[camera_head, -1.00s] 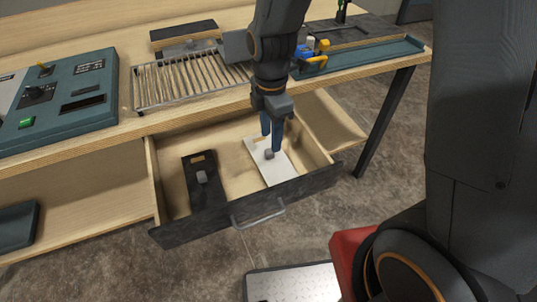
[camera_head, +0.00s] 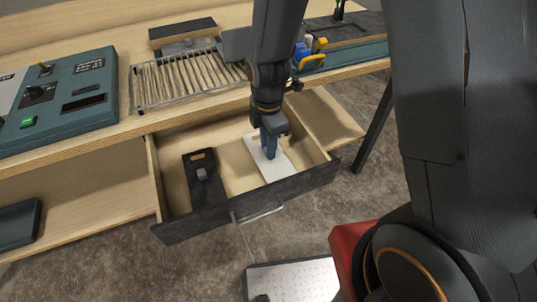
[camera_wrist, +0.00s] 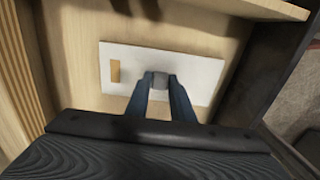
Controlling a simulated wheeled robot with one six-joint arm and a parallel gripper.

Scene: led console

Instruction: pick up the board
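A white board (camera_head: 279,168) with a tan label lies flat in the open drawer, in its right part. In the wrist view the white board (camera_wrist: 205,72) shows a grey knob (camera_wrist: 160,80) at its middle. My gripper (camera_head: 268,150) reaches down into the drawer over this board. In the wrist view my gripper's blue fingers (camera_wrist: 161,84) stand on either side of the knob, with no clear gap left, and look shut on it. The board appears to rest on the drawer floor. A black board (camera_head: 203,182) with a grey knob lies apart in the drawer's left part.
The drawer's dark front (camera_head: 208,219) and wooden side walls surround both boards. Above are a teal console (camera_head: 62,110), a slatted rack (camera_head: 185,76) and a blue-and-yellow item (camera_head: 308,55) on the bench. A pale panel (camera_head: 292,281) is low in front.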

